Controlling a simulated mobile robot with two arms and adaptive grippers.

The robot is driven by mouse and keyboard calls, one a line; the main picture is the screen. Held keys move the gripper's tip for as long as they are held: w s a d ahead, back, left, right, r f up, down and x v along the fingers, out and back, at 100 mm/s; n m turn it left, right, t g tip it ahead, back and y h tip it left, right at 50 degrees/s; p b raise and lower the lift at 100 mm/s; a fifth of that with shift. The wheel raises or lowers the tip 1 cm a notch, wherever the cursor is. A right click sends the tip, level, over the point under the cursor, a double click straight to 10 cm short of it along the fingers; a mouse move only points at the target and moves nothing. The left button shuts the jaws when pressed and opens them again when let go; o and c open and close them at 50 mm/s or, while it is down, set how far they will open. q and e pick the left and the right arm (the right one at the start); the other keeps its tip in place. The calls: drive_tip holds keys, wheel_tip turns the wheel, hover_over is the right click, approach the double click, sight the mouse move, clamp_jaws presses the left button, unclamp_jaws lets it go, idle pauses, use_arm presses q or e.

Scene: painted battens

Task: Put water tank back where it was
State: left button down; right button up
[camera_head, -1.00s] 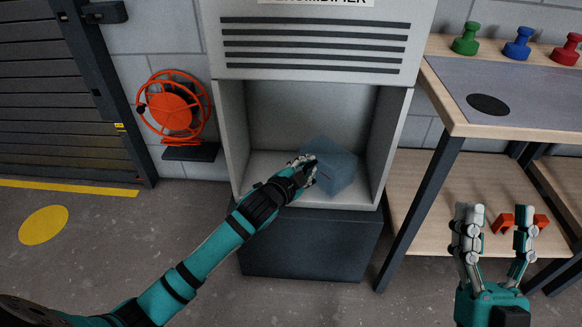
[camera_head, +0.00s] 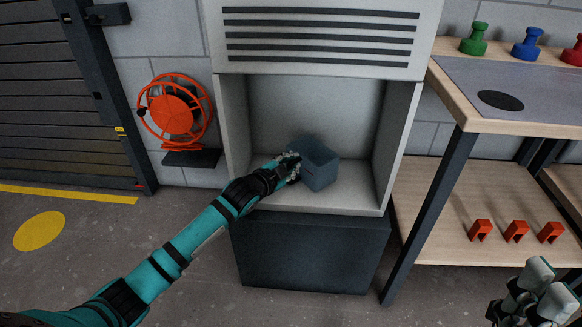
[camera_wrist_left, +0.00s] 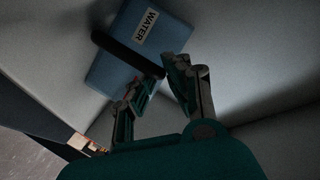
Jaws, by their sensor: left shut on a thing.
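The water tank (camera_head: 320,166) is a blue-grey box inside the open bay of the dehumidifier cabinet (camera_head: 232,135), a little right of the bay's middle. In the left wrist view the tank (camera_wrist_left: 165,45) has a white WATER label and a dark bar handle (camera_wrist_left: 120,50). My left gripper (camera_head: 293,165) is at the tank's left front side, shut on the tank at its handle; the exact contact is partly hidden. Its fingers also show in the left wrist view (camera_wrist_left: 158,80). My right gripper (camera_head: 546,286) is at the lower right corner, partly cut off, away from the tank.
A wooden workbench (camera_head: 455,95) stands to the right, with green, blue and red knobs on top and several orange clips (camera_head: 515,232) on its lower shelf. An orange hose reel (camera_head: 175,113) hangs on the wall at left. Free room shows on the bay floor left of the tank.

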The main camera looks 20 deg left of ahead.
use_arm(q)
drive_tip(key=c, duration=1.3)
unclamp_jaws()
drive_tip(key=shift+c, duration=0.2)
drive_tip(key=shift+r, duration=0.1)
